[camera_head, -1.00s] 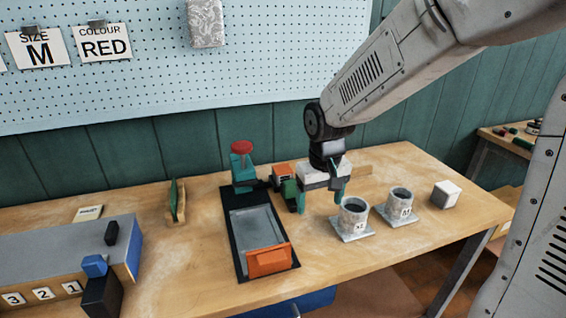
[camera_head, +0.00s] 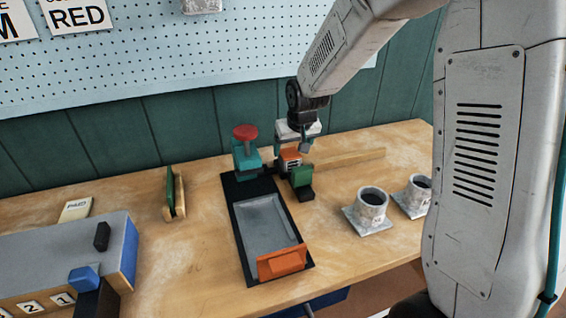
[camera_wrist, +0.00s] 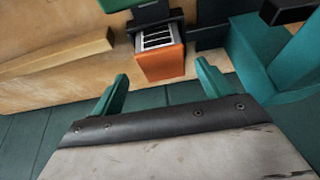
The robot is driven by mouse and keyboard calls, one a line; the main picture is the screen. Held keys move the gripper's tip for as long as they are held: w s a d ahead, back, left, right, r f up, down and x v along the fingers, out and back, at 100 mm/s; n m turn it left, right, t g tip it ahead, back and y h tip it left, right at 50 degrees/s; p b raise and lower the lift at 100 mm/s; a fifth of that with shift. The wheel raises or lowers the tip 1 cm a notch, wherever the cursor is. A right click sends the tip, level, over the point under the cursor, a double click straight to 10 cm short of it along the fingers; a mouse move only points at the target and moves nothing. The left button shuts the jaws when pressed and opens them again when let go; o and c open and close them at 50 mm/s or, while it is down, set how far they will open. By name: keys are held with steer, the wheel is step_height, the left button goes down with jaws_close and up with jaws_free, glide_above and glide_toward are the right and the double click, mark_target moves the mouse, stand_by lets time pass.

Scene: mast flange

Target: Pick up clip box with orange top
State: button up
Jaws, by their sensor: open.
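The clip box with the orange top (camera_head: 290,155) stands at the back of the bench, partly hidden by a green block in the head view. In the wrist view the clip box (camera_wrist: 160,65) shows its orange face and pale slotted part on a dark body. My gripper (camera_head: 293,143) is at the box's back, wall side. In the wrist view my gripper (camera_wrist: 162,76) has its teal fingers spread, one towards each side of the box, with nothing between them. The box lies just beyond the fingertips; contact cannot be told.
A teal stand with a red knob (camera_head: 246,150) is close left of the box. A green block (camera_head: 302,177) is in front. A wooden bar (camera_head: 348,158) lies to the right. A grey tray (camera_head: 267,226) and cups (camera_head: 371,206) stand nearer. The pegboard wall is close behind.

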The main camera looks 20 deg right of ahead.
mark_target(290, 153)
steer(key=x, duration=0.4)
steer(key=shift+a+f, duration=0.15)
steer(key=shift+f, duration=0.15)
steer(key=c, duration=1.1)
